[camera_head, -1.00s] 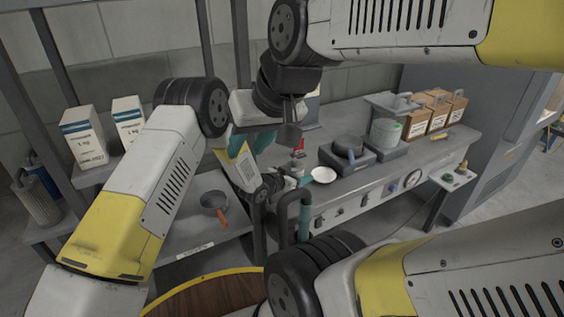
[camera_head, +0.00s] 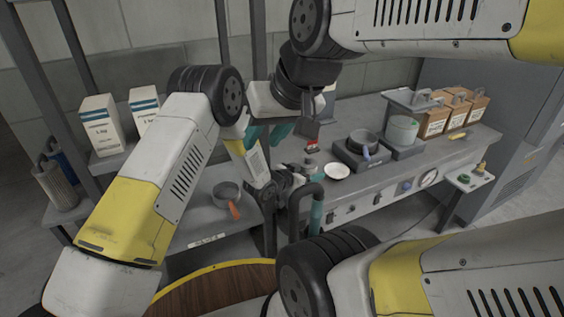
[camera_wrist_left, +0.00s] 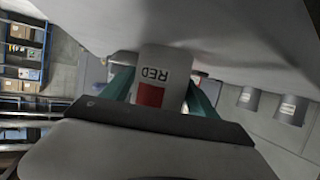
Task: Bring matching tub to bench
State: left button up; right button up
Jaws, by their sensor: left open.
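A white tub with a label reading RED and a red square (camera_wrist_left: 153,92) shows in the left wrist view, between the two teal fingers of my left gripper (camera_wrist_left: 158,98). In the head view my left gripper (camera_head: 308,192) is low at the bench's near left edge, partly hidden by arm links. It is open around the tub. A small red and white item (camera_head: 311,147) shows just above it; I cannot tell if it is the same tub. My right gripper (camera_head: 267,132) hangs to the left, its teal fingers apart and empty. The grey bench (camera_head: 440,152) runs to the right.
Labelled grey cylinders (camera_wrist_left: 290,109) show in the wrist view.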

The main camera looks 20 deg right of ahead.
pick_arm(q)
jog(key=v, duration=1)
jog(key=shift+a, duration=0.15)
